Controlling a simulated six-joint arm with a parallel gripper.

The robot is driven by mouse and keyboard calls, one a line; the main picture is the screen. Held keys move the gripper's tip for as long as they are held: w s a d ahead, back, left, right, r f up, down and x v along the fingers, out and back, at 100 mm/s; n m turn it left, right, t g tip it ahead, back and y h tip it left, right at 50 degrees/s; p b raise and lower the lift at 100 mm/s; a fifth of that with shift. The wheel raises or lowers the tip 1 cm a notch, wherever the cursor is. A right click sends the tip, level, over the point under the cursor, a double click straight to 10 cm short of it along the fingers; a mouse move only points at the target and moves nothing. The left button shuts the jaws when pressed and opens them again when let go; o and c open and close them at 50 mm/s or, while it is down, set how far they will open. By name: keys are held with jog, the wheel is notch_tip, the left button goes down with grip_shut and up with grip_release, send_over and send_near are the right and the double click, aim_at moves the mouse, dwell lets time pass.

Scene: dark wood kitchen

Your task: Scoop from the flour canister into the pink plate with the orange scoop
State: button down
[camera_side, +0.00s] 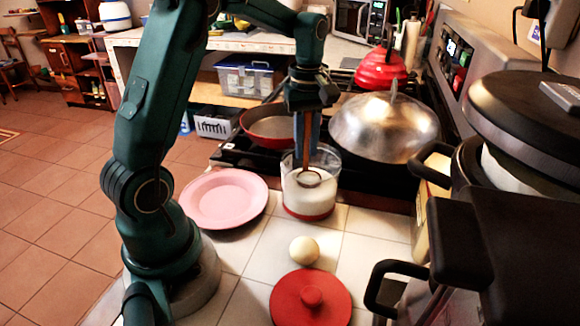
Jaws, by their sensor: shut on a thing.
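The pink plate (225,199) lies empty on the white tiled counter, just left of the canister. The flour canister (328,207) is clear with a red base and stands open, partly filled with white flour (305,200). My gripper (306,122) points down above the canister, shut on the upright handle of the orange scoop (307,146). The scoop's round bowl (309,179) is low inside the canister, at about the flour's surface. I cannot tell if it touches the flour or holds any.
A red lid (311,298) and a pale round ball (304,250) lie in front of the canister. Behind it are a red pan (268,124) and a large domed metal lid (385,125) on the stove. Dark pots (465,235) crowd the right side.

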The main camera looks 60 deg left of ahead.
jog(key=shift+d+f, duration=0.2)
jog(key=shift+f, duration=0.55)
jog(key=shift+s+d+f, duration=0.1)
jog(key=shift+d+f, duration=0.1)
jog(key=shift+f, duration=0.05)
jog(key=shift+s+d, duration=0.1)
jog(key=shift+d, duration=0.3)
notch_tip(320, 180, up, 16)
jog(key=a, duration=0.1)
jog(key=shift+r, duration=0.15)
jog(key=shift+a, duration=0.15)
dwell(0.5)
